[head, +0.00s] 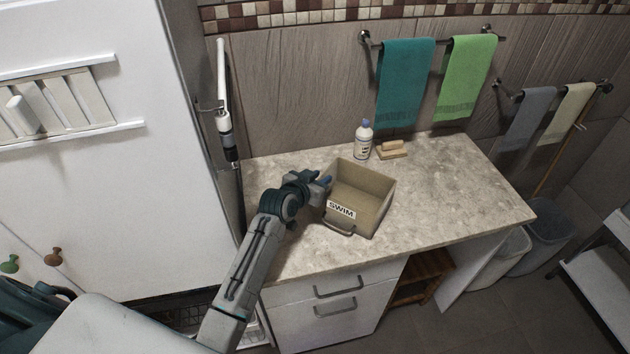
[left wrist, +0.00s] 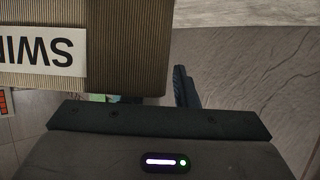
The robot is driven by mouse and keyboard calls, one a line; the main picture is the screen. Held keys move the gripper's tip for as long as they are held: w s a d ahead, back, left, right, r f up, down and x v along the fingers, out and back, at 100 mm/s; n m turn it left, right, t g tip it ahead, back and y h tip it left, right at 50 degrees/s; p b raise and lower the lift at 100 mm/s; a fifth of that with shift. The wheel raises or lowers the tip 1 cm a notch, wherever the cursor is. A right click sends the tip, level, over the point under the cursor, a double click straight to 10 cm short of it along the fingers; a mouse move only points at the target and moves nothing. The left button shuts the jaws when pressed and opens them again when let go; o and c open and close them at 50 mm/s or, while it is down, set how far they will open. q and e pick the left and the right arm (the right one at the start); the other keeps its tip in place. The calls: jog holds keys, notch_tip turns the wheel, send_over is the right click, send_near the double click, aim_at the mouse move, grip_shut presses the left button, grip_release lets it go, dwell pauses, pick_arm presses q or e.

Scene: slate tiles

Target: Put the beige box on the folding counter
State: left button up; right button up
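The beige box (head: 376,187) is open-topped, with a white SWIM label and a metal handle on its front. It is over the middle of the stone-topped counter (head: 470,194) in the head view; I cannot tell if its base touches the top. My left gripper (head: 325,182) is at the box's left wall. In the left wrist view, the box (left wrist: 125,45) fills the upper left, label upside down. One dark finger (left wrist: 184,87) shows just beside its edge. The other finger is hidden, so its grip is unclear. My right gripper is not in view.
A white bottle (head: 363,140) and a soap-like beige block (head: 391,149) stand behind the box. Towels (head: 405,82) hang on the wall behind. The counter's right part is clear. Drawers (head: 335,302) are below, and bins (head: 546,247) stand at the right.

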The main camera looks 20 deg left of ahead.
pick_arm(q)
jog(key=shift+s+a+r, duration=0.1)
jog(key=shift+s, duration=0.15)
jog(key=b+v, duration=0.3)
jog(key=v, duration=0.8)
jog(key=shift+s+r, duration=0.2)
jog(key=shift+r, duration=0.05)
